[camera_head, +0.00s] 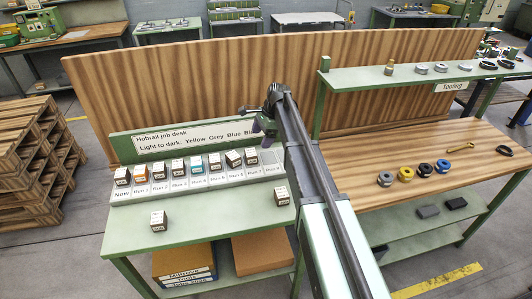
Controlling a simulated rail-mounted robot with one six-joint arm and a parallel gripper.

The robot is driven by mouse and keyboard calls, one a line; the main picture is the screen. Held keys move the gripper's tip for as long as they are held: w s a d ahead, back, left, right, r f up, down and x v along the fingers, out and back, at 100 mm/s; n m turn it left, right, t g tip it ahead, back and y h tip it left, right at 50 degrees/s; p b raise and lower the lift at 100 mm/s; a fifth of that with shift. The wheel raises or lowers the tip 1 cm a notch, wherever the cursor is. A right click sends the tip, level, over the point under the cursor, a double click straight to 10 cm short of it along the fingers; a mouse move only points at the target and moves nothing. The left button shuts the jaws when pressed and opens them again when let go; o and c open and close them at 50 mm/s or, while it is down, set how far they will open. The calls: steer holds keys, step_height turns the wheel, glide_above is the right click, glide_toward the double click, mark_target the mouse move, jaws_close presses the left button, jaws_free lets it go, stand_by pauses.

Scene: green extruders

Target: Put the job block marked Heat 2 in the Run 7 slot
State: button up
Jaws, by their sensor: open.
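The slotted job rack (200,183) stands on the green desk, with labels starting at "Now" on the left and "Run" labels to the right. One loose block (158,220) stands in front of the rack at the left, another (282,196) at the right near my arm. Block markings are too small to read, so I cannot tell which is Heat 2. My gripper (260,125) is open above the rack's right end, apart from the blocks.
A green sign board (150,140) reads "Hobrail job desk" and "Light to dark: Yellow Grey Blue Bla...". My arm partly hides it. A wooden bench (445,160) with rings and a "Tooling" shelf (420,78) is at right. The desk front (215,220) between the loose blocks is clear.

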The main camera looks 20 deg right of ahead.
steer(key=s+a+n+h, duration=0.2)
steer(key=s+n, duration=0.6)
steer(key=s, duration=0.8)
steer(key=s+a+n+h, duration=0.1)
steer(key=s+n, duration=0.7)
steer(key=s, duration=0.8)
steer(key=shift+s+a+f+h, duration=0.15)
steer(key=shift+a+f+h, duration=0.2)
steer(key=shift+f+h, duration=0.15)
